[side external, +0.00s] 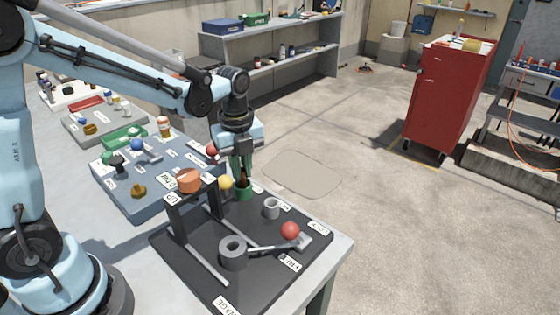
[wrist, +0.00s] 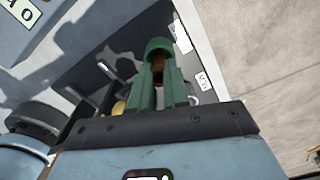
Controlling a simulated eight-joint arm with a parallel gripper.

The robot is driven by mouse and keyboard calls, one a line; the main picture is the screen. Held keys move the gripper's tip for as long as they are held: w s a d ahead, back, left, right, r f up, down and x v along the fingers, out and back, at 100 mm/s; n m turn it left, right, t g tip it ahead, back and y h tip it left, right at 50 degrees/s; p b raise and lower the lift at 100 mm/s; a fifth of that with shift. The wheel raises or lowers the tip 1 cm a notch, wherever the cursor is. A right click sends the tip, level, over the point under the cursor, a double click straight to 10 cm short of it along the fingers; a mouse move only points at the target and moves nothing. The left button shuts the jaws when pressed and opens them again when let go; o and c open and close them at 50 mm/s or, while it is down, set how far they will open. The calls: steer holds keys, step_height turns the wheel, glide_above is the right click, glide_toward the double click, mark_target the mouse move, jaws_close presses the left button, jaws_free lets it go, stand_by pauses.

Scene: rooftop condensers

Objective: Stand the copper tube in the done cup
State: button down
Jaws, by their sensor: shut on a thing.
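My gripper (side external: 242,172) is shut on the copper tube (side external: 242,179), a dark brown piece that shows between the green fingers. The tube is roughly upright. Its lower end is at the mouth of a green cup (side external: 244,193) on the dark tray's far side and appears to be inside it. I cannot tell how deep it sits. In the wrist view, the fingers (wrist: 159,75) close around the brown tube (wrist: 157,64), with the green cup (wrist: 158,45) just beyond. No label on this cup is readable, and the fingers hide much of the tube.
The dark tray (side external: 190,272) also holds an orange-topped stand (side external: 189,180), a grey ring (side external: 232,253), a grey cup (side external: 271,208), a red ball (side external: 290,231) and a grey bar tool. A yellow ball (side external: 226,182) is close left of the green cup. Another loaded tray (side external: 125,198) lies behind.

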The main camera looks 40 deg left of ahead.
steer(key=shift+f, duration=0.15)
steer(key=c, duration=1)
jaws_free()
steer(key=shift+c, duration=0.2)
step_height(320, 180, up, 12)
steer(key=shift+f, duration=0.1)
step_height(320, 180, down, 12)
steer(key=shift+r, duration=0.2)
stand_by(0.5)
